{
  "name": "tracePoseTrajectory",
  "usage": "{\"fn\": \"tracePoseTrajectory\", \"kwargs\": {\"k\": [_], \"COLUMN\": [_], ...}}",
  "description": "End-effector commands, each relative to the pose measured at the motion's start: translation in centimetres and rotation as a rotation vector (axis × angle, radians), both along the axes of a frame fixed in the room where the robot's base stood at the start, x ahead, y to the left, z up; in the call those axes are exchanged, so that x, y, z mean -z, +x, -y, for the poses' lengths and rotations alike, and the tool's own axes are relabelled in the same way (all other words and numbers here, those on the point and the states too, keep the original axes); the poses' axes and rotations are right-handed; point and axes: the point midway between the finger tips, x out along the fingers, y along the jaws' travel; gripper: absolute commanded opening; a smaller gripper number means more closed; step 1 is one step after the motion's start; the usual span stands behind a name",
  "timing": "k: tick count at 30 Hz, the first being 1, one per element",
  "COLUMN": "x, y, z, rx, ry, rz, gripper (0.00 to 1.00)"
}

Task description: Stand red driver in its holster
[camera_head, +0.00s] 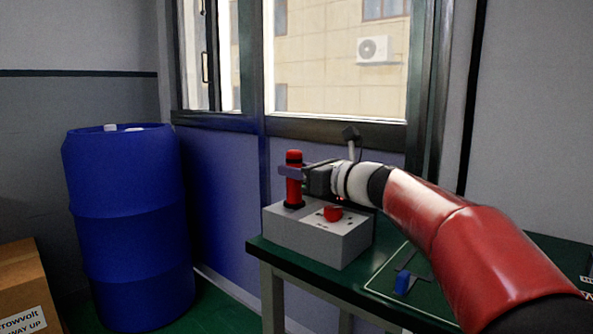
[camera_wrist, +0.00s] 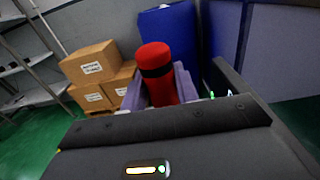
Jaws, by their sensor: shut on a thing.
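The red driver (camera_head: 294,188) is an upright red cylinder with a dark band near its top. It shows in the wrist view (camera_wrist: 155,62) between the two pale purple fingers. My gripper (camera_head: 291,170) is shut on the driver's upper part, coming from the right. The driver's lower end meets a dark ring at the left part of the top of a grey box (camera_head: 305,240). I cannot tell whether this ring is the holster or how deep the driver sits in it.
A red knob (camera_head: 332,213) is on the box top, close to the driver. The green table (camera_head: 370,293) carries a blue piece (camera_head: 402,283) at front right. A blue barrel (camera_head: 130,230) and cardboard carton (camera_head: 25,285) stand on the floor at left. A window is behind.

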Motion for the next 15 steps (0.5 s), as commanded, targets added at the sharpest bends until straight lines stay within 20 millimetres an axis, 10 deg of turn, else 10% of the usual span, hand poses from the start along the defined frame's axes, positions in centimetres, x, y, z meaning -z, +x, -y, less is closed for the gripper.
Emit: {"fn": "tracePoseTrajectory", "kwargs": {"k": [11,12,15], "x": [0.26,0.27,0.26], "y": [-0.03,-0.03,-0.03], "z": [0.01,0.0,0.0], "rx": [0.0,0.0,0.0], "ry": [0.001,0.001,0.001], "rz": [0.002,0.002,0.002], "gripper": [0.03,0.32,0.45]}}
